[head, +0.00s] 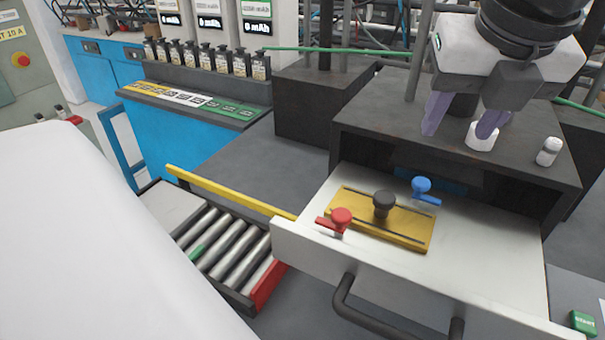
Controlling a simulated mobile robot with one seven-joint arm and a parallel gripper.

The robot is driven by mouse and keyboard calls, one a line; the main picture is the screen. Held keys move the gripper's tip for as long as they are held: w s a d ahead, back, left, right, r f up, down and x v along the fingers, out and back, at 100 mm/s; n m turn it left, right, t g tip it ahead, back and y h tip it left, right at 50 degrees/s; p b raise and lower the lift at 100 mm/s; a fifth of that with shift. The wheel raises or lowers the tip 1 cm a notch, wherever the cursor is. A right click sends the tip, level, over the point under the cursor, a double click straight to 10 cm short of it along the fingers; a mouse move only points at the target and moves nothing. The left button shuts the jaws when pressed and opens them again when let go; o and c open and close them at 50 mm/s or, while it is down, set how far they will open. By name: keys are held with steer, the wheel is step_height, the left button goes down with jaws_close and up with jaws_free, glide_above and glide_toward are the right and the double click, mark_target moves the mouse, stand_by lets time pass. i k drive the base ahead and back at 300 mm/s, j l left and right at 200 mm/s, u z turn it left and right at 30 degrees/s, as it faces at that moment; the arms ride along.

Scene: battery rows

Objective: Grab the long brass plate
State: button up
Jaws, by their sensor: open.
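The long brass plate (352,205) lies flat in the open white drawer (480,255). A black knob (384,202) stands on its middle, with a red-handled clamp (340,219) at its near left end and a blue-handled clamp (424,188) by its far right side. Dark strips run along the plate's long sides. My gripper (460,129) is open at the upper right, above the dark cabinet top, apart from the plate. Its purple fingers point down. A white cylinder (480,140) shows by the right finger; I cannot tell whether they touch.
Another small white cylinder (548,151) stands on the cabinet (400,115). The drawer's dark handle (343,295) sticks out in front. A roller conveyor (220,245) with a yellow rail (225,190) lies left. Several small bottles (205,60) line the back shelf. A green start button (583,322) is at the lower right.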

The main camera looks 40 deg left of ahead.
mark_target(379, 214)
steer(key=k, duration=1.3)
